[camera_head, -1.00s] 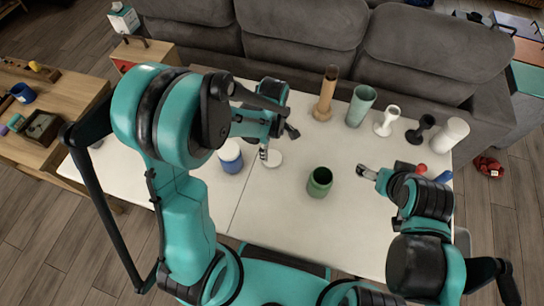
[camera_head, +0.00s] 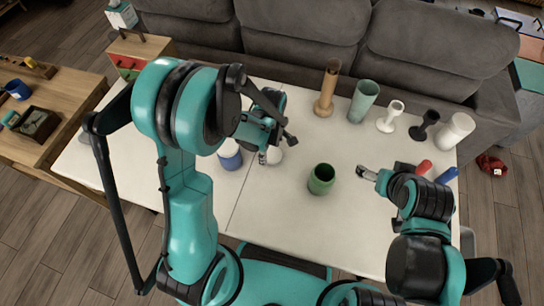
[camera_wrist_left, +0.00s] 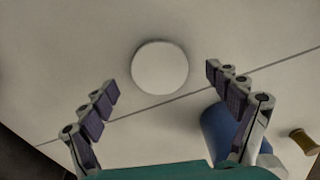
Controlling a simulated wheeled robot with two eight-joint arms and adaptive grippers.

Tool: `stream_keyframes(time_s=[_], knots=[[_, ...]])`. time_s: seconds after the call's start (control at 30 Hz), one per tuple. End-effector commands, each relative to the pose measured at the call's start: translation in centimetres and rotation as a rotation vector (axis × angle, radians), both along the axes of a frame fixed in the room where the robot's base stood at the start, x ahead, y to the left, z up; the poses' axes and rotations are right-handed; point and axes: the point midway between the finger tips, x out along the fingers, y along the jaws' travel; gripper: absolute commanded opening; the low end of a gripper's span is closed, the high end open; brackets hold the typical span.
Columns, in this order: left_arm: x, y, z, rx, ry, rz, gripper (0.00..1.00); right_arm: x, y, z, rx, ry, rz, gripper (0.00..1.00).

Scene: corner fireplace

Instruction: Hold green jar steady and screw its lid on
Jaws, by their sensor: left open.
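The green jar (camera_head: 321,181) stands upright on the white table, its dark mouth open at the top. A white round lid (camera_head: 275,156) lies flat on the table to its left, partly hidden by my left gripper (camera_head: 277,149). In the left wrist view the lid (camera_wrist_left: 160,67) lies ahead between the two spread fingers of my left gripper (camera_wrist_left: 161,78). That gripper is open and empty, over the lid. My right gripper (camera_head: 367,173) is just right of the green jar and apart from it. Its finger opening is too small to read.
A blue jar with a white top (camera_head: 229,156) stands close left of the lid. Along the back stand a brown vase (camera_head: 327,90), a pale green vase (camera_head: 362,102), a white goblet (camera_head: 389,118), a black goblet (camera_head: 423,128) and a white cylinder (camera_head: 455,131). The table's front middle is clear.

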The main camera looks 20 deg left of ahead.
Motion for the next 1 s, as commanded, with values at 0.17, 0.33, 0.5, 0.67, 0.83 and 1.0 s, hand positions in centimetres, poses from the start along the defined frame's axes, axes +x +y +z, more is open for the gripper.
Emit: stream_keyframes(time_s=[0.17,0.33,0.5,0.67,0.83,1.0], knots=[[0.02,-0.01,-1.80,0.000,0.000,0.000,0.89,0.00,0.00,-0.92,0.000,0.000,0.000,0.85],[0.01,-0.01,-1.63,0.000,0.000,0.000,0.89,0.01,0.00,-0.75,0.000,0.000,0.000,0.85],[0.01,-0.01,-1.62,0.000,0.000,0.000,0.73,0.01,0.00,-0.75,0.000,0.000,0.000,0.85],[0.01,-0.01,-1.62,0.000,0.000,0.000,0.52,0.00,0.00,-0.76,0.000,0.000,0.000,0.85],[0.01,-0.01,-1.62,0.000,0.000,0.000,0.52,0.00,0.00,-0.76,0.000,0.000,0.000,0.85],[0.01,-0.01,-1.45,0.000,0.000,0.000,0.52,0.00,0.00,-0.66,0.000,0.000,0.000,0.85]])
